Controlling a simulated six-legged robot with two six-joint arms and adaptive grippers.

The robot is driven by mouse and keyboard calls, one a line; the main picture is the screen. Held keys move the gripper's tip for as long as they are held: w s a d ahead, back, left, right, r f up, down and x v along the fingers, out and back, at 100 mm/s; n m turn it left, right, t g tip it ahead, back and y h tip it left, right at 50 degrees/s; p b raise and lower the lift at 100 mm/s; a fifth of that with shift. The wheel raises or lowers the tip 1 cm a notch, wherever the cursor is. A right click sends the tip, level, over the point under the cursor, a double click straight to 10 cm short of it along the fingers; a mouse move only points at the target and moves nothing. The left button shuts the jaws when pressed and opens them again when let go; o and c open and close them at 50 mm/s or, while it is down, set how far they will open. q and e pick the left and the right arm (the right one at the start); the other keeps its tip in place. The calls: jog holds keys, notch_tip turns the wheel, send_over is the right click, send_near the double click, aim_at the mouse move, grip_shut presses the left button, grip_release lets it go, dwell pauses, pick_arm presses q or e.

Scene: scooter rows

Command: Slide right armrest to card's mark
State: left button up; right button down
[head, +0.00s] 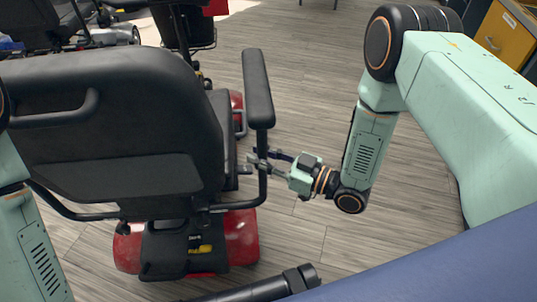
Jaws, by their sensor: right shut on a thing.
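The right armrest (258,88) is a long black pad on the right side of the black scooter seat (115,130), seen from behind. A dark post runs down from the pad and bends in under the seat. My right gripper (260,160) is shut on the armrest post, below the pad. My left arm shows at the lower left edge, but its gripper is out of the picture. I cannot make out a card or a mark here.
The red scooter base (240,238) stands under the seat. More scooters (70,22) stand at the upper left. A yellow cabinet (503,35) is at the upper right. The wood-look floor (300,75) right of the seat is clear.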

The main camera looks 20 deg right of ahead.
jog(key=shift+a, duration=0.15)
jog(key=shift+f, duration=0.1)
jog(key=c, duration=1.1)
grip_release()
jog(key=shift+c, duration=0.2)
jog(key=v, duration=1.2)
jog(key=shift+s, duration=0.1)
